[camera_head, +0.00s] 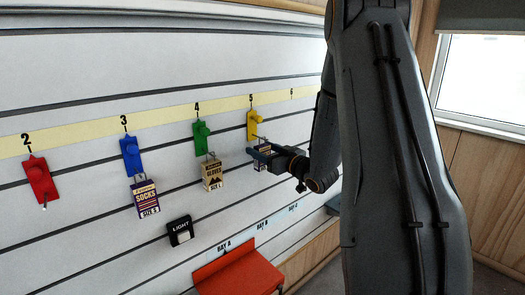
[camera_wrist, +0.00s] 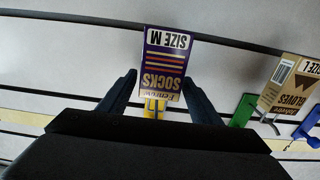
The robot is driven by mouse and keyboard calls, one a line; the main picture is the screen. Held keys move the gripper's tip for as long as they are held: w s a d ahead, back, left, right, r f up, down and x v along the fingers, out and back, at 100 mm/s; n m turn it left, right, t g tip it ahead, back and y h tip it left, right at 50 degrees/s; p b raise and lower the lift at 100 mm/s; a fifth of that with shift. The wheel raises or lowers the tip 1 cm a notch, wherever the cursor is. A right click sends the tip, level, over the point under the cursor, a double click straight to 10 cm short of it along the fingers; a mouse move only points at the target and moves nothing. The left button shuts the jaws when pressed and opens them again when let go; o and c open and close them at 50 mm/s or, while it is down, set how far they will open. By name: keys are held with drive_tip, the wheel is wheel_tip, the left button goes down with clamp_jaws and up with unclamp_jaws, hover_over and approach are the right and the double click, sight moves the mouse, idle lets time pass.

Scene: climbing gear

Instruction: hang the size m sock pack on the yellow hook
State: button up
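The purple and white size M sock pack (camera_wrist: 165,62) appears upside down in the wrist view, its top edge at the yellow hook (camera_wrist: 154,108). In the head view the pack (camera_head: 261,164) is just below the yellow hook (camera_head: 253,127) under number 5, partly covered by my gripper (camera_head: 262,152). In the wrist view my gripper (camera_wrist: 160,78) is open, one finger on each side of the pack, with visible gaps. The pack appears to hang at the hook, but its hang hole and the hook's tip are hidden.
A size L gloves pack (camera_head: 212,176) hangs on the green hook (camera_head: 201,137). A size S socks pack (camera_head: 145,198) hangs on the blue hook (camera_head: 131,156). The red hook (camera_head: 39,180) is empty. A black light box (camera_head: 180,231) and red tray (camera_head: 238,274) are lower.

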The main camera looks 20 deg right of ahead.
drive_tip(key=shift+o, duration=0.4)
drive_tip(key=b+v, duration=0.2)
drive_tip(key=v, duration=0.5)
drive_tip(key=shift+w, duration=0.1)
drive_tip(key=a+f+g+h, duration=0.2)
drive_tip(key=f, duration=0.1)
drive_tip(key=a+f+m+g+h+b, duration=0.1)
drive_tip(key=f, duration=0.1)
drive_tip(key=shift+a, duration=0.1)
drive_tip(key=s+a+f+g, duration=0.3)
drive_tip(key=s+a+g, duration=0.1)
drive_tip(key=s, duration=0.4)
drive_tip(key=s+a+f+m+g+h+b, duration=0.1)
drive_tip(key=s+a+f+g, duration=0.2)
drive_tip(key=s+a, duration=0.4)
drive_tip(key=s+a+f+m+g, duration=0.1)
drive_tip(key=s+a+f+g, duration=0.2)
drive_tip(key=s, duration=0.7)
drive_tip(key=a+g, duration=0.2)
drive_tip(key=g, duration=0.1)
drive_tip(key=shift+a+f+h, duration=0.2)
drive_tip(key=shift+f+h, duration=0.1)
drive_tip(key=shift+f, duration=0.05)
